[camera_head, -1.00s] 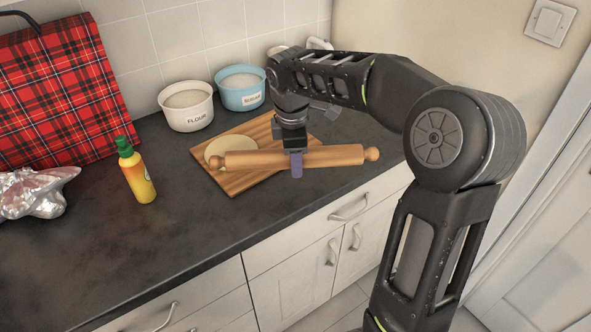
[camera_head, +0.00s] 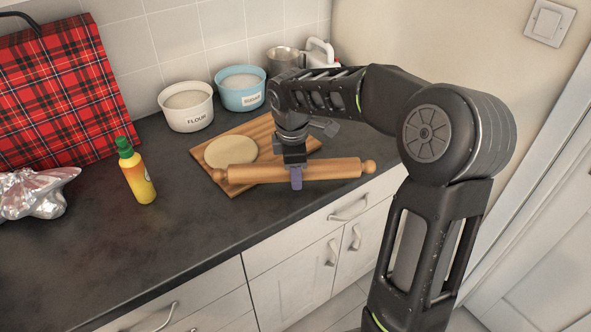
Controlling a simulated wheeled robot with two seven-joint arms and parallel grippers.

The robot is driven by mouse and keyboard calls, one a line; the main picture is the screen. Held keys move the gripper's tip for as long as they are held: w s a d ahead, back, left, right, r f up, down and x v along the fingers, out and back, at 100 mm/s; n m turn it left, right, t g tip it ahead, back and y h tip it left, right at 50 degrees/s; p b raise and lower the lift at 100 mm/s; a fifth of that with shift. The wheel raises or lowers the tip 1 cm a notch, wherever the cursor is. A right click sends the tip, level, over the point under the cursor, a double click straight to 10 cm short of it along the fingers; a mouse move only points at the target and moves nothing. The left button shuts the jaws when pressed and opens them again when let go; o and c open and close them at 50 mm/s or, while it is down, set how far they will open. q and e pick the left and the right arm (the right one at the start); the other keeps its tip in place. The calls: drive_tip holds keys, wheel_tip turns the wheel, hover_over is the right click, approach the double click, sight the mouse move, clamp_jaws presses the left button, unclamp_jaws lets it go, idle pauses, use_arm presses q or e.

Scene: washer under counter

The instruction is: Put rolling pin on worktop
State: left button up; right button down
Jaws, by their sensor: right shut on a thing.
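The wooden rolling pin (camera_head: 335,169) lies across my right gripper (camera_head: 296,178), which is shut on the middle of it. The pin is level, over the front edge of the wooden board (camera_head: 240,189) and the worktop's front part. I cannot tell whether it touches the board or hangs just above it. The dark worktop (camera_head: 160,235) runs along the wall. My left gripper does not show.
A round of dough (camera_head: 231,151) lies on the board. Behind are a white flour bowl (camera_head: 187,107) and a blue sugar bowl (camera_head: 240,89). A yellow bottle (camera_head: 137,175), a foil-wrapped thing (camera_head: 30,193) and a red tartan bag (camera_head: 55,90) stand left. The worktop's front left is clear.

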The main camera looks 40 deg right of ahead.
drive_tip(key=shift+f, duration=0.45)
drive_tip(key=c, duration=0.7)
unclamp_jaws()
drive_tip(key=shift+r, duration=0.65)
drive_tip(key=r, duration=0.4)
drive_tip(key=s+a+r, duration=0.1)
drive_tip(key=r, duration=0.6)
drive_tip(key=shift+s+a+r, duration=0.15)
drive_tip(key=shift+a+r, duration=0.15)
